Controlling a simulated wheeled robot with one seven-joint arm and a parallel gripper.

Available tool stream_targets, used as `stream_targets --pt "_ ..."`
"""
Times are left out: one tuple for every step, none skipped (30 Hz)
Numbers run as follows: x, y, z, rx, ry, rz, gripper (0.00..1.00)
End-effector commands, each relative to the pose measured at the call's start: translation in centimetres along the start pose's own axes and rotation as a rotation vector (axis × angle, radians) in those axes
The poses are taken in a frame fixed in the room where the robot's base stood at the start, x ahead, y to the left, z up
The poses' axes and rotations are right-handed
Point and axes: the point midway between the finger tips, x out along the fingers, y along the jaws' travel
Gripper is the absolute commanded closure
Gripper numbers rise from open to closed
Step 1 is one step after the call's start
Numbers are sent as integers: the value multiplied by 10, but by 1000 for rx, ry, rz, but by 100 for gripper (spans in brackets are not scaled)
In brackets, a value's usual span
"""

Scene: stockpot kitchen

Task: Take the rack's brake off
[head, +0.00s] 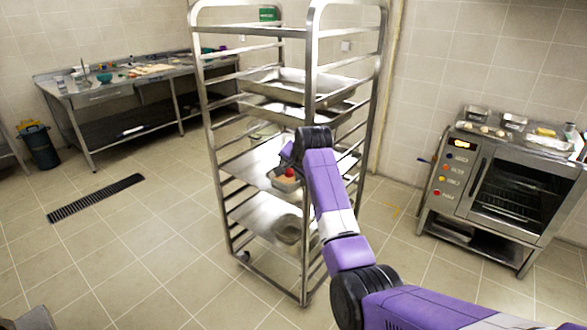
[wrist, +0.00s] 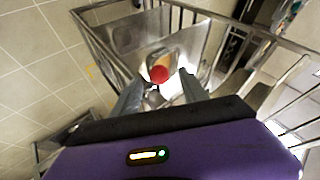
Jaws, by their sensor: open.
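The rack (head: 311,110) is a tall steel frame on wheels in the middle of the head view, with trays on several levels. A caster (head: 243,257) shows at its lower left; no brake lever can be made out on it. My gripper (wrist: 160,88) is open in the wrist view, its two grey fingers pointing at the rack. A round red thing (wrist: 159,74) appears between and beyond the fingertips, in front of a metal container. The red thing also shows in the head view (head: 290,172), at mid-height of the rack. I cannot tell whether a finger touches it.
A steel oven (head: 507,190) on a stand is at the right, with small pans on top. A steel worktable (head: 110,92) stands at the back left, near a dark bin (head: 40,146). A floor drain (head: 96,198) lies left of the rack.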

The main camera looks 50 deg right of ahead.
Motion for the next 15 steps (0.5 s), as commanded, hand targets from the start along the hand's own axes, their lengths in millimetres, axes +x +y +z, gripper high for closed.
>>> stream_targets --pt "-7 0 0 0 2 -3 48" --pt "-11 0 0 1 2 -2 48" --pt "-16 0 0 1 3 -3 48" --pt "-19 0 0 1 2 -2 48" --pt "-23 0 0 1 3 -3 48" --pt "-26 0 0 1 2 -1 48" --pt "-29 0 0 1 2 -2 48" --pt "-31 0 0 1 2 -1 48" --pt "-33 1 0 0 1 0 48" --pt "-34 1 0 0 1 0 48" --pt "-36 0 0 0 1 -1 48" --pt "-36 0 0 0 1 -1 48" --pt "-37 0 0 0 1 0 48" --pt "-37 0 0 0 1 0 48" --pt "-37 0 0 0 1 0 48"
